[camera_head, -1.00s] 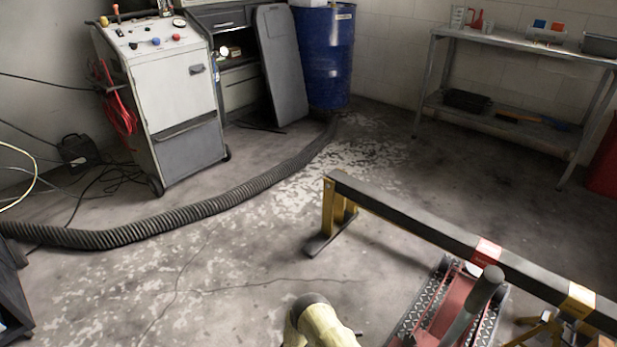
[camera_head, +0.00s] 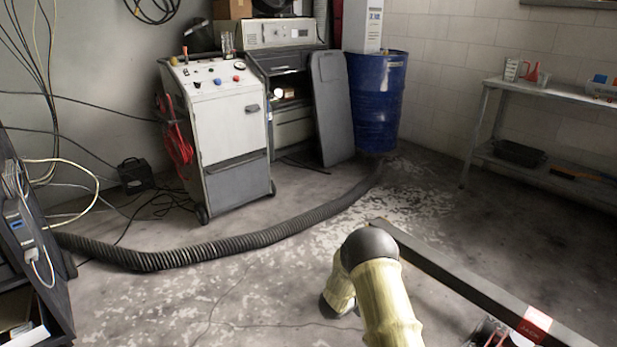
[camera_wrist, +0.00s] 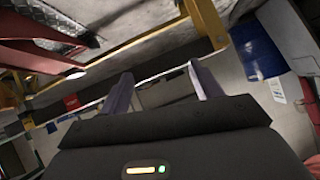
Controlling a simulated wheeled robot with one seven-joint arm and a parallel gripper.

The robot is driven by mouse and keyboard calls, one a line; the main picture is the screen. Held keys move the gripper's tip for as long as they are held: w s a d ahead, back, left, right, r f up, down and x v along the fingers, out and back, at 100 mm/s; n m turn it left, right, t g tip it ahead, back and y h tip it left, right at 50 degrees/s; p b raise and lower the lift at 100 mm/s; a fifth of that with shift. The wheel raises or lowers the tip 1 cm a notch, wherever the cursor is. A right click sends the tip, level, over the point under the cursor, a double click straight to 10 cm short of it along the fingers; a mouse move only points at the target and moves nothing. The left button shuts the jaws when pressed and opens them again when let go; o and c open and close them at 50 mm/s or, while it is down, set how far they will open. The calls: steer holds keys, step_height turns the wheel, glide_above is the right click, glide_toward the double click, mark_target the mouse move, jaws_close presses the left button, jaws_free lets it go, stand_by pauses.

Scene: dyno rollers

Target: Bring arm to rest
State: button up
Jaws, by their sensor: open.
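My arm (camera_head: 375,285), in a yellowish sleeve with a dark rounded joint, is bent at the bottom of the head view. My gripper is out of sight there. In the wrist view my gripper (camera_wrist: 158,93) shows two pale fingers set apart, with nothing held between them. The wrist picture is strongly tilted. Beyond the fingers are yellow frame bars (camera_wrist: 205,25) and a blue surface (camera_wrist: 258,50).
A dark beam (camera_head: 470,285) with a red label runs close to the right of my arm. A thick ribbed hose (camera_head: 235,243) crosses the floor. A wheeled machine (camera_head: 225,130), a blue drum (camera_head: 377,105) and a metal bench (camera_head: 545,88) stand behind. Open floor lies left of my arm.

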steer(key=s+a+r+n+y+p, duration=0.1)
steer(key=s+a+r+n+y, duration=0.2)
steer(key=r, duration=0.6)
steer(key=s+a+r+n+y+p, duration=0.1)
steer(key=s+a+r+n+y, duration=0.25)
steer(key=r, duration=0.65)
steer(key=s+d+r+n+g+p, duration=0.1)
steer(key=s+d+r+n+g, duration=0.15)
steer(key=s, duration=0.65)
steer(key=s+d+r+n+g+p, duration=0.15)
steer(key=s+r, duration=0.25)
steer(key=s, duration=0.5)
steer(key=s+d+r+n+g+p, duration=0.1)
steer(key=s+r+g, duration=0.15)
steer(key=s, duration=0.65)
step_height(320, 180, up, 38)
steer(key=p, duration=3.7)
steer(key=shift+w+a+f+y, duration=0.2)
steer(key=shift+w+a+y, duration=0.05)
steer(key=shift+y, duration=0.1)
steer(key=shift+m+t, duration=0.25)
